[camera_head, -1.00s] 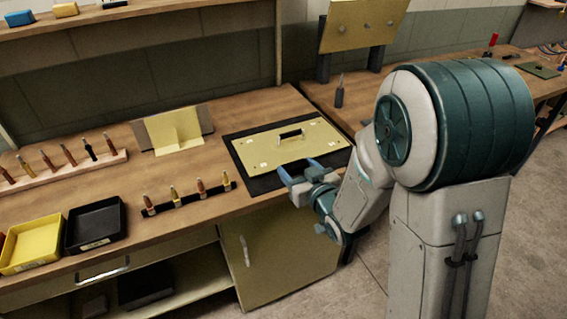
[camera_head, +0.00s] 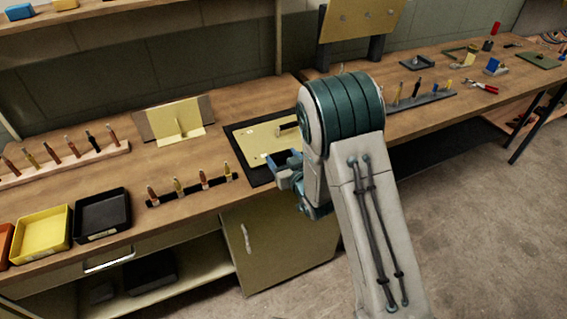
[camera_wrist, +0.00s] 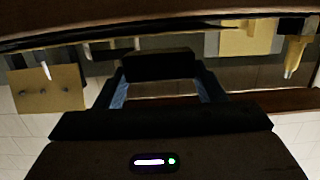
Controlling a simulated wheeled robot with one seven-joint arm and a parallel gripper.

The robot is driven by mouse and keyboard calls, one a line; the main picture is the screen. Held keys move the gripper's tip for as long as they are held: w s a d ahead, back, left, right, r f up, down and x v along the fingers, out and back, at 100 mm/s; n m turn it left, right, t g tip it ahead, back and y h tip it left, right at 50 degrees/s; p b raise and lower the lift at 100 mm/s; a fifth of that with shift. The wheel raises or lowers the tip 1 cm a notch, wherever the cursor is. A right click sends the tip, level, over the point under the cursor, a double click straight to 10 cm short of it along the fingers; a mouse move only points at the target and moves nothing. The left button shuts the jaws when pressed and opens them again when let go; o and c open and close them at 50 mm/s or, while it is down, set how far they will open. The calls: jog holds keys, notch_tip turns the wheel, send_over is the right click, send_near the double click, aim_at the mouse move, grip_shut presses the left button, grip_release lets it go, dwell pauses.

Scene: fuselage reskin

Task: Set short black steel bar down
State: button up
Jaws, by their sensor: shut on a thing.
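In the wrist view, a short black steel bar (camera_wrist: 158,66) lies across the ends of my gripper's blue fingers (camera_wrist: 160,84), which are shut on it. In the head view, my gripper (camera_head: 285,160) is at the front edge of the wooden bench (camera_head: 90,178), by the yellow panel (camera_head: 258,141) on its black mat (camera_head: 258,177). My arm hides the right part of the panel and mat. I cannot make out the bar clearly in the head view.
Left of the mat, a black strip (camera_head: 192,191) holds several upright pointed tools. A yellow angled piece (camera_head: 178,133) stands behind it. Yellow (camera_head: 42,232) and black (camera_head: 102,212) trays sit at the left front. Bare bench top lies between the strip and the angled piece.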

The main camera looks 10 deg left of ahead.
jog(key=shift+f, duration=1.15)
jog(key=shift+f, duration=0.2)
jog(key=o, duration=1.3)
jog(key=shift+r, duration=0.15)
jog(key=shift+s+d, duration=0.2)
jog(key=shift+s, duration=0.1)
jog(key=shift+v, duration=5.65)
